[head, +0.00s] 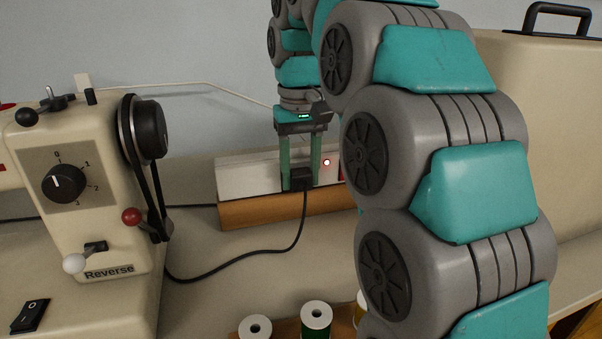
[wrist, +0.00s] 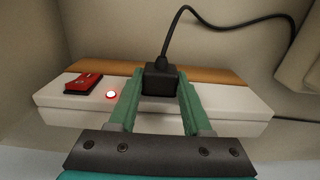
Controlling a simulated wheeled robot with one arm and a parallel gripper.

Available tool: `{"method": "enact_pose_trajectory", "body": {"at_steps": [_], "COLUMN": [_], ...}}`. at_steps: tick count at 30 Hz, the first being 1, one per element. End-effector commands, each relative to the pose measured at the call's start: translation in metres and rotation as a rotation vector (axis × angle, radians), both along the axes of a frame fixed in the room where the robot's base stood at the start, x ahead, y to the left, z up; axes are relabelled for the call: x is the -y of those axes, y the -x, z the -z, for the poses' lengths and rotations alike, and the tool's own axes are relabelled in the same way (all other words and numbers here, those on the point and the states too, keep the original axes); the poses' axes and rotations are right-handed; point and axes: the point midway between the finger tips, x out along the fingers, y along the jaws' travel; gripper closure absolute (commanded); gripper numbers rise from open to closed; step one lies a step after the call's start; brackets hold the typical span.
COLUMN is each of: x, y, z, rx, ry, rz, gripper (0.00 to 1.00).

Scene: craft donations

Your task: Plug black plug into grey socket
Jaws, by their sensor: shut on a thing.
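The black plug (head: 301,180) is between the two green fingers of my gripper (head: 300,174), which is shut on it and points down. The plug also shows in the wrist view (wrist: 160,79), with its cable leaving on the side away from my wrist. The plug is at the pale power strip (head: 246,177), in front of or against it. I cannot tell whether it is seated. No grey socket opening can be made out; the plug and fingers cover that part of the strip.
The strip has a glowing red light (wrist: 111,94) and a red switch (wrist: 83,83), and a wooden block (head: 265,211) runs along it. A cream sewing machine (head: 85,165) stands left. The black cable (head: 245,256) crosses the table. Thread spools (head: 316,318) stand in front.

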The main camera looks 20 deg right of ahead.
Motion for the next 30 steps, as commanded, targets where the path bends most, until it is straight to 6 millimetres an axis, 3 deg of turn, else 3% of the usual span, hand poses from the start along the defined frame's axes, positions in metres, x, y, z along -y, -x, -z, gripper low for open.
{"method": "enact_pose_trajectory", "body": {"at_steps": [2,3,11,30], "x": [0.0002,-0.0002,-0.0002,-0.0014], "y": [-0.0016,-0.0012,-0.0011,0.0064], "z": [0.0001,0.0000,0.0001,0.0001], "rx": [0.000,0.000,0.000,-0.001], "ry": [0.001,0.001,0.001,0.000], "rz": [0.001,0.000,0.000,-0.003], "gripper": [1.00,0.47,0.17,0.16]}}
